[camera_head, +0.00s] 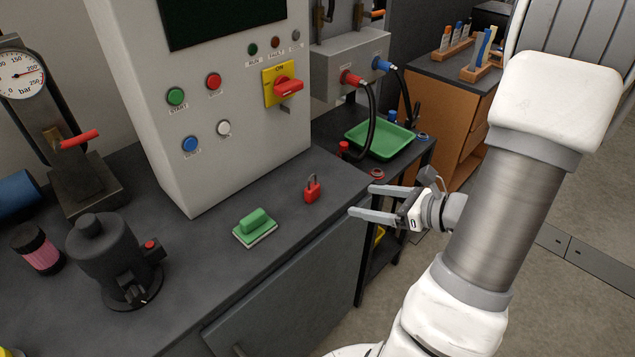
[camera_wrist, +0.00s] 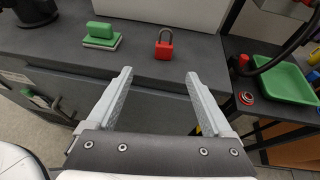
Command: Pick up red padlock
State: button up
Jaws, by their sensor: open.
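The red padlock (camera_head: 312,189) stands on the dark grey bench top near its front edge, in front of the control cabinet. In the wrist view the red padlock (camera_wrist: 164,46) has its grey shackle upward and lies beyond the fingertips, between their lines. My gripper (camera_head: 361,202) is open and empty, to the right of the padlock in the head view and apart from it. In the wrist view my gripper (camera_wrist: 160,75) shows both fingers spread, with the bench's front edge beyond them.
A green-handled block (camera_head: 255,227) sits left of the padlock. The control cabinet (camera_head: 225,110) stands behind it. A dark pump-like device (camera_head: 105,255) is at the left. A green tray (camera_head: 381,139) lies on a side table at the right. The bench around the padlock is clear.

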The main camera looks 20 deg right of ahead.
jog(key=b, duration=0.1)
send_near(316, 192)
jog(key=x, duration=0.5)
jog(key=shift+w+a, duration=0.15)
jog(key=shift+a, duration=0.15)
jog(key=shift+d+b+x, duration=0.2)
jog(key=shift+b+x, duration=0.2)
jog(key=shift+x, duration=2.25)
jog(key=shift+f, duration=0.15)
grip_shut()
